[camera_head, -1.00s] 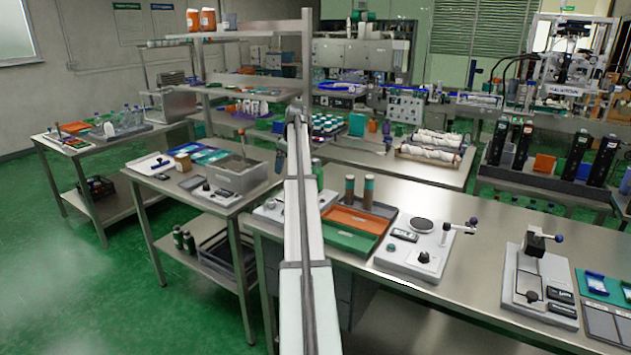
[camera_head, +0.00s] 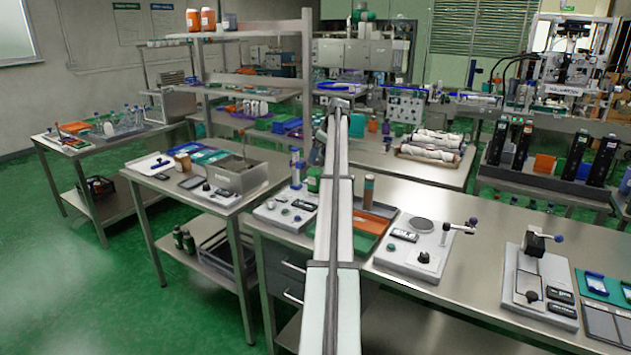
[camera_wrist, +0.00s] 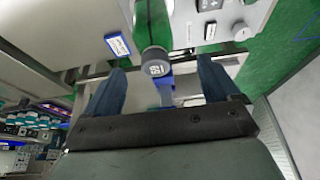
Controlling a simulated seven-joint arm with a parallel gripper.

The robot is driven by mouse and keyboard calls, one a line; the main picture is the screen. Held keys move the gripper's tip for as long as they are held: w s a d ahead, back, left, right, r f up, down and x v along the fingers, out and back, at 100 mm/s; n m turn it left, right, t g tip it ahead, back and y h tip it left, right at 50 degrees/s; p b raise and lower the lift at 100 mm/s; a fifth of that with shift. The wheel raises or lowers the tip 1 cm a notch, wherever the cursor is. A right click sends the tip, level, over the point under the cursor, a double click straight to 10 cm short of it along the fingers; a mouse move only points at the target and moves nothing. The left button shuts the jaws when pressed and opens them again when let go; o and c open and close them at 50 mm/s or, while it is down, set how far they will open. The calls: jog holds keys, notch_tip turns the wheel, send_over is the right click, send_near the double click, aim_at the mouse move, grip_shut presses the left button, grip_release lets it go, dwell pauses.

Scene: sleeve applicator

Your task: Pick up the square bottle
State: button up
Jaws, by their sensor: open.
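A green bottle (camera_wrist: 153,30) with a round grey cap shows in the wrist view. It lies in line with the space between the two dark blue fingers of my gripper (camera_wrist: 162,68), which are apart and not closed on it. I cannot tell whether its body is square. In the head view a green bottle (camera_head: 313,179) stands at the left end of the near bench, partly hidden by my arm. Its form is too small to tell. A blue and white upright item (camera_head: 296,168) stands beside it. My arm hides most of the hand in the head view.
A white device with knobs (camera_head: 284,214) stands at the bench's left end. Right of my arm are brown bottles (camera_head: 369,189), an orange tray (camera_head: 350,219) and a scale-like device (camera_head: 421,244). A blue and white box (camera_wrist: 117,45) lies left of the bottle in the wrist view.

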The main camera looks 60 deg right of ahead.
aim_at(314, 167)
jog(key=shift+d+x, duration=0.2)
jog(key=shift+x, duration=1.7)
jog(key=shift+d+x, duration=0.2)
jog(key=shift+x, duration=1.7)
grip_shut()
